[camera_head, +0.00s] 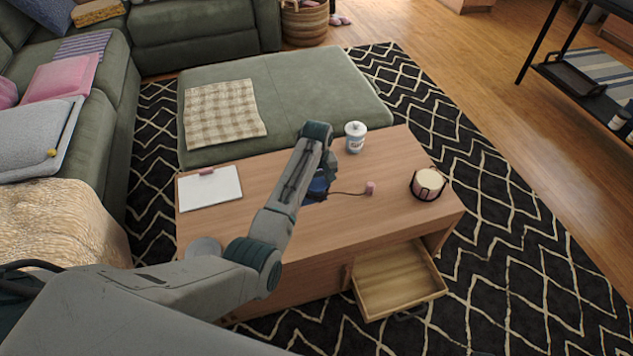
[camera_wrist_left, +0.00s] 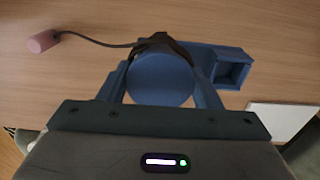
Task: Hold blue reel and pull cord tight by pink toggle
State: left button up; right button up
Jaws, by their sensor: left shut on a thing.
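The blue reel (camera_head: 319,184) is on the wooden table, mostly hidden under my left gripper (camera_head: 321,172) in the head view. In the left wrist view the round top of the blue reel (camera_wrist_left: 160,80) sits between the two fingers of my left gripper (camera_wrist_left: 160,88), which is shut on it. A blue piece with a square opening (camera_wrist_left: 232,72) extends beside the reel. A dark cord (camera_wrist_left: 95,41) runs from the reel to the pink toggle (camera_wrist_left: 43,41), with a slight curve. The pink toggle (camera_head: 370,188) rests on the table right of the reel. My right gripper is not in view.
The table (camera_head: 395,165) also holds a white lidded jar (camera_head: 355,137), a candle in a dark holder (camera_head: 428,184) and a white clipboard (camera_head: 210,188). A drawer (camera_head: 398,282) stands open at the front. Tabletop around the toggle is clear.

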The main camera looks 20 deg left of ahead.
aim_at(317, 197)
pick_arm(q)
jog(key=shift+f+b, duration=1.4)
jog(key=shift+f, duration=1.9)
jog(key=o, duration=1.1)
